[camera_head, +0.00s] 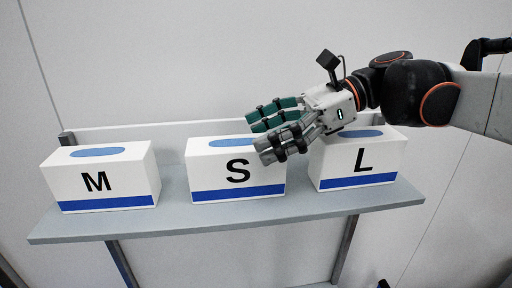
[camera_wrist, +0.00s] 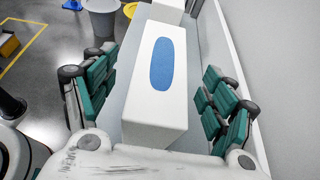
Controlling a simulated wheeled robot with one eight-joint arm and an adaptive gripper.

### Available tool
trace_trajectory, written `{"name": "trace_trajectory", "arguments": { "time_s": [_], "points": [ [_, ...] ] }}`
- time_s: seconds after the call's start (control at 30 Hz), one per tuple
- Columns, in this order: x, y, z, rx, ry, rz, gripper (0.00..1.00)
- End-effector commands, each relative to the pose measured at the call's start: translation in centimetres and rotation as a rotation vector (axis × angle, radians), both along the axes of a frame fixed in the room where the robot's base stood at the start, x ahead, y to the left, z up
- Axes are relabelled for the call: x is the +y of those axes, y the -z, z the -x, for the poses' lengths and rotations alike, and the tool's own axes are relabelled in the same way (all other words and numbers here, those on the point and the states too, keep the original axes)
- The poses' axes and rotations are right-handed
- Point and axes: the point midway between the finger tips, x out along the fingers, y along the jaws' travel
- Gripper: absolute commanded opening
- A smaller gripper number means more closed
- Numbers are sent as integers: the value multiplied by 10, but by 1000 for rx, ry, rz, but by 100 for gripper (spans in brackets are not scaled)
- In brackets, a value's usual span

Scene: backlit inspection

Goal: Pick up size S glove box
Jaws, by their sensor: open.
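Three white glove boxes with a blue stripe stand in a row on a grey shelf (camera_head: 150,226). The size S glove box (camera_head: 210,165) is in the middle, the M box (camera_head: 75,182) at the left and the L box (camera_head: 387,160) at the right. My gripper (camera_head: 268,136) is open above the right part of the S box and hides some of its top. In the wrist view my gripper (camera_wrist: 152,100) has its green fingers apart on both sides of a white box (camera_wrist: 145,105) with a blue oval on top. I cannot tell whether the fingers touch it.
A white wall stands close behind the shelf. In the wrist view a grey bin (camera_wrist: 102,18), a yellow object (camera_wrist: 130,9) and a blue object (camera_wrist: 72,5) are on the floor beyond. The floor has a yellow line (camera_wrist: 28,45).

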Motion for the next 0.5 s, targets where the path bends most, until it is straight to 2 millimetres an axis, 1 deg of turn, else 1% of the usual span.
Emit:
{"name": "trace_trajectory", "arguments": {
  "time_s": [0.07, 0.33, 0.5],
  "points": [
    [5, 1, 1, -1, -1, 0, 78],
    [40, 13, 6, 0, -2, 0, 78],
    [49, 18, 8, -1, 0, 0, 78]
  ]
}}
